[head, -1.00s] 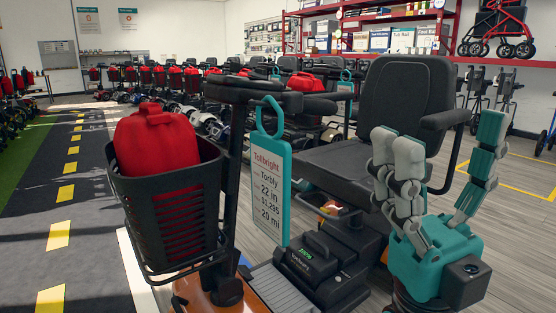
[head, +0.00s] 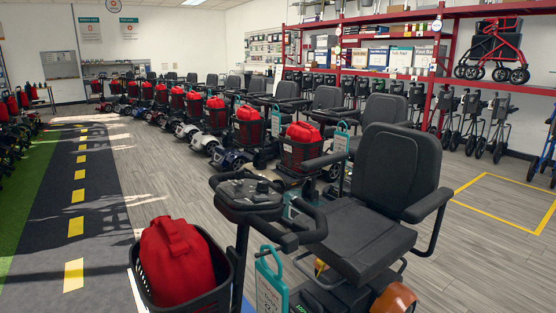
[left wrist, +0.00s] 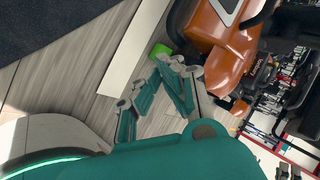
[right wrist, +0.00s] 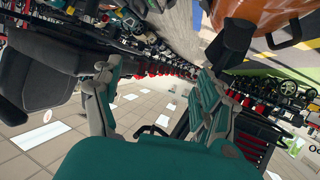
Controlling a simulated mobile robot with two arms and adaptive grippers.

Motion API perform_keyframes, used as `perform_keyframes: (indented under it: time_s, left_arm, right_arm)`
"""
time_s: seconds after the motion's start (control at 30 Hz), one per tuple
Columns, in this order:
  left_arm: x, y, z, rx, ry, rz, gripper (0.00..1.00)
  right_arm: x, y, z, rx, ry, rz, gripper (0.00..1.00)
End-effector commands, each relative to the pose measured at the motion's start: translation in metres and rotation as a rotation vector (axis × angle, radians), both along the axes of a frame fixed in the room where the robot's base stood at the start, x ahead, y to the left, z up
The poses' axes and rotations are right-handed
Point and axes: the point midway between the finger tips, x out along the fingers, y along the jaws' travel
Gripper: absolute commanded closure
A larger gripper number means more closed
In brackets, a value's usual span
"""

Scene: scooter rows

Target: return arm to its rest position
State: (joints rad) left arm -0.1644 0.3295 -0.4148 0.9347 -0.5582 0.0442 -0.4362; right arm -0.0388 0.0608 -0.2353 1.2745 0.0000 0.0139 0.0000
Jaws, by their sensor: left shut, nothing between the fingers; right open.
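Neither of my grippers shows in the head view. My left gripper (left wrist: 160,82) shows in the left wrist view, its teal and grey fingers drawn together with nothing between them, above grey floor beside an orange scooter body (left wrist: 222,45). My right gripper (right wrist: 158,80) shows in the right wrist view, its fingers spread wide and empty. A dark seat (right wrist: 40,75) is left of its fingers and an orange scooter part (right wrist: 265,15) is at the top. No contact with them is clear.
The nearest scooter's black seat (head: 395,165), handlebar (head: 250,195) and basket (head: 225,262) with a red bag (head: 177,262) stand close in front. A teal price tag (head: 270,285) hangs there. More scooters recede behind. The dark lane (head: 55,215) at left is clear.

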Motion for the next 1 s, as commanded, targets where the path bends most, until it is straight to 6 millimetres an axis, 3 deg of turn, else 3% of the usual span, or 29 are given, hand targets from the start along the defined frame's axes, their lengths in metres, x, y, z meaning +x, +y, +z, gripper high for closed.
perform_keyframes:
  time_s: [0.03, 0.2, 0.3, 0.5, 0.6, 0.7, 0.8, 1.0]
  left_arm:
    - [-0.02, 0.002, 0.021, -0.043, 0.058, 0.106, 1.0]
    - [-0.084, 0.006, 0.033, -0.174, 0.231, 0.46, 1.0]
    - [-0.124, 0.002, 0.042, -0.236, 0.326, 0.653, 1.0]
    - [-0.202, -0.012, 0.063, -0.326, 0.492, 0.998, 1.0]
    - [-0.231, -0.021, 0.071, -0.354, 0.551, 1.125, 1.0]
    - [-0.251, -0.027, 0.076, -0.37, 0.59, 1.209, 1.0]
    - [-0.261, -0.031, 0.077, -0.378, 0.61, 1.251, 1.0]
    - [-0.263, -0.031, 0.077, -0.379, 0.614, 1.262, 1.0]
  right_arm:
    - [-0.029, -0.008, -0.012, -0.022, 0.109, -0.008, 0.24]
    - [-0.138, -0.035, -0.083, -0.087, 0.43, -0.028, 0.24]
    - [-0.21, -0.05, -0.109, -0.122, 0.602, -0.037, 0.24]
    - [-0.352, -0.078, -0.128, -0.182, 0.902, -0.05, 0.24]
    - [-0.406, -0.089, -0.128, -0.204, 1.01, -0.055, 0.24]
    - [-0.442, -0.095, -0.126, -0.218, 1.078, -0.057, 0.24]
    - [-0.461, -0.099, -0.126, -0.226, 1.116, -0.058, 0.24]
    - [-0.464, -0.1, -0.127, -0.227, 1.124, -0.059, 0.24]
